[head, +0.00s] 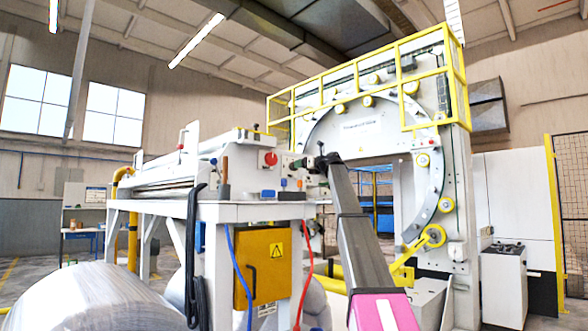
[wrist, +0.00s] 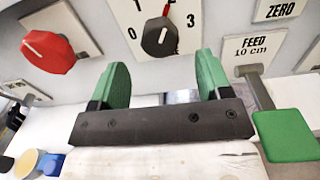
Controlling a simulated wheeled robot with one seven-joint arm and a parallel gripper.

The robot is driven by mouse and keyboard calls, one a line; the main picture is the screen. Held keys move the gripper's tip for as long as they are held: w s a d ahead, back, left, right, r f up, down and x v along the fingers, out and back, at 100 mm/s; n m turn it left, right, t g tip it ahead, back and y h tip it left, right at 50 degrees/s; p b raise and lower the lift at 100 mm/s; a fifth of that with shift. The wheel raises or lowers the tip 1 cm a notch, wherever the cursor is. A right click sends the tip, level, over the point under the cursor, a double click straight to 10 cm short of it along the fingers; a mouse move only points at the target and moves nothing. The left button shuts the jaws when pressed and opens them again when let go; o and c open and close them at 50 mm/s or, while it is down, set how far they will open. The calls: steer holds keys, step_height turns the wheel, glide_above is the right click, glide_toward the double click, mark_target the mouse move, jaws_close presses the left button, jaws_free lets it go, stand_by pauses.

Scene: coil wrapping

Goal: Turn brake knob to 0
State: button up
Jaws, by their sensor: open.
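A black knob (wrist: 159,37) with a white pointer line sits on a white dial plate (wrist: 126,14) at the top middle of the wrist view. The digits 0 and 3 show on the plate, and its top is cut off. The pointer line slants up and right, towards a red mark, away from the 0 at lower left. No brake label is visible. My gripper (wrist: 163,82) is open, its two green fingers apart and empty, just below the knob in the picture.
A red knob (wrist: 48,50) is left of the dial. A FEED 10 cm plate (wrist: 253,46), a ZERO plate (wrist: 280,9) and a lever with a green handle (wrist: 286,135) are to the right. The wrapping ring (head: 440,185) stands behind.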

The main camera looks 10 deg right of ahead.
steer(key=x, duration=0.6)
steer(key=c, duration=0.9)
